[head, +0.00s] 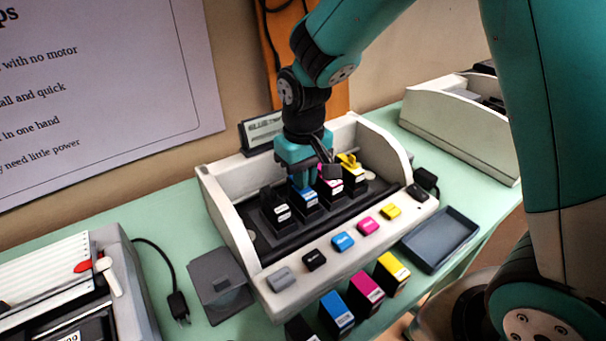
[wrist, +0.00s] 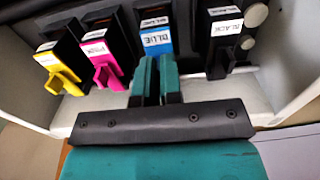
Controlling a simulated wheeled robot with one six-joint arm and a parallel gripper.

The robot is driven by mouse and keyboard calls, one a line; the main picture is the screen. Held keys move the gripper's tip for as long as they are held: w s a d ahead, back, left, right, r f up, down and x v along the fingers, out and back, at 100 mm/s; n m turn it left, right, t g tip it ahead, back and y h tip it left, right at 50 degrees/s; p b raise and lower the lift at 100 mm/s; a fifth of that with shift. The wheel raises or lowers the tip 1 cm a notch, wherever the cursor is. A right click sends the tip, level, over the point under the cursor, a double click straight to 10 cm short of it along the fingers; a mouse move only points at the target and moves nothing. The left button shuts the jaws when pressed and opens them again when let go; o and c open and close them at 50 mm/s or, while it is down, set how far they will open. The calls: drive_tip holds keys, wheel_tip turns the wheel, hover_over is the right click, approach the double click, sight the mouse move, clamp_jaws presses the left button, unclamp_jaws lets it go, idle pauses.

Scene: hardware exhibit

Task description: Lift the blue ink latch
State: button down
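The blue cartridge (head: 306,192) sits in the printer's carriage between the black cartridge (head: 279,212) and the magenta cartridge (head: 329,184). Its blue label (wrist: 157,40) reads BLUE in the wrist view. My gripper (head: 305,178) points down over the blue cartridge. In the wrist view my gripper's teal fingers (wrist: 157,78) are close together with a narrow dark gap, right at the blue cartridge's edge. The blue latch is hidden by the fingers, so I cannot tell if they hold it. The magenta latch (wrist: 104,73) and yellow latch (wrist: 66,80) show beside them.
The open printer (head: 235,225) has walls on both sides. Coloured buttons (head: 342,242) line its front. Spare cartridges (head: 337,313) stand before it. Another machine (head: 457,130) stands at back right.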

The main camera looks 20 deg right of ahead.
drive_tip(key=shift+r+p, duration=0.1)
drive_tip(key=shift+p, duration=0.2)
drive_tip(key=p, duration=0.1)
drive_tip(key=r+g+p, duration=0.1)
drive_tip(key=p, duration=0.1)
drive_tip(key=shift+w, duration=0.25)
drive_tip(key=p, duration=0.1)
drive_tip(key=g+p, duration=0.1)
drive_tip(key=p, duration=0.1)
drive_tip(key=shift+w+r+g+h, duration=0.2)
drive_tip(key=shift+g+h, duration=0.1)
drive_tip(key=g+p, duration=0.2)
drive_tip(key=shift+w+a+r+p, duration=0.1)
drive_tip(key=shift+w+a+p, duration=0.05)
drive_tip(key=shift+w+p, duration=0.2)
drive_tip(key=shift+w+g+h+p, duration=0.2)
drive_tip(key=shift+g+h+p, duration=0.1)
drive_tip(key=shift+g+p, duration=0.4)
drive_tip(key=c, duration=1.3)
unclamp_jaws()
